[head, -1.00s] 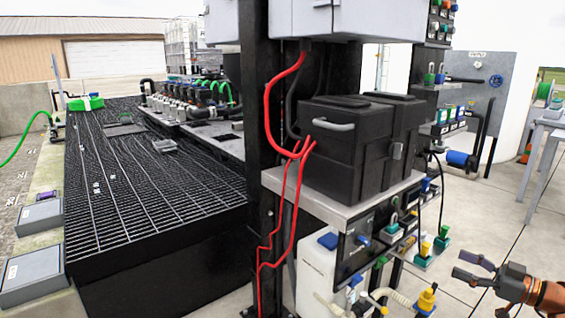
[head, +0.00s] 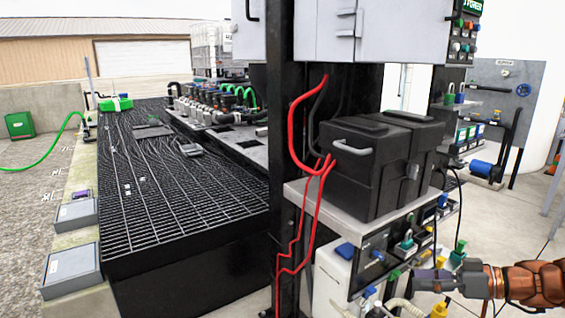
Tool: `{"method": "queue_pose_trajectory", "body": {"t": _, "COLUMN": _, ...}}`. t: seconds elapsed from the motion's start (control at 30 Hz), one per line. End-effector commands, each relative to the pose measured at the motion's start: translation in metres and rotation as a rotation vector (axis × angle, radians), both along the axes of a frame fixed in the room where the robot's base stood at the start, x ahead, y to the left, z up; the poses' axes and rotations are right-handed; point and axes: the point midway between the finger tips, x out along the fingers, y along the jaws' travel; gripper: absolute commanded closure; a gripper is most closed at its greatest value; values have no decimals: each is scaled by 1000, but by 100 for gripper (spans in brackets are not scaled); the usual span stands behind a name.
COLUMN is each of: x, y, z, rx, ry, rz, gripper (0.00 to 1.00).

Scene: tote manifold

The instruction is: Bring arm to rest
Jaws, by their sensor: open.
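My gripper (head: 424,281) is at the lower right of the head view, at the end of my orange-brown arm, with its fingers pointing left. It is open, and I see nothing held in it. Its fingers are in front of the lower equipment under the shelf, near a yellow-capped fitting (head: 439,311). I cannot tell whether they touch anything there.
A black battery box (head: 365,170) sits on a metal shelf (head: 308,196) beside a dark post with red cables (head: 297,110). A white jug (head: 332,275) stands below. Black grating (head: 170,205) extends at left. Concrete floor (head: 520,225) is open at right.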

Motion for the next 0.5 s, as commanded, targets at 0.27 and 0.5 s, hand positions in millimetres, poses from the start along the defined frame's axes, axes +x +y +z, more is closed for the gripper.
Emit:
{"method": "queue_pose_trajectory", "body": {"t": 0.27, "x": -47, "y": 108, "z": 60, "rx": -110, "ry": 391, "rz": 151, "gripper": 30}}
{"method": "queue_pose_trajectory", "body": {"t": 0.5, "x": -107, "y": 166, "z": 93, "rx": -284, "ry": 693, "rz": 179, "gripper": 30}}
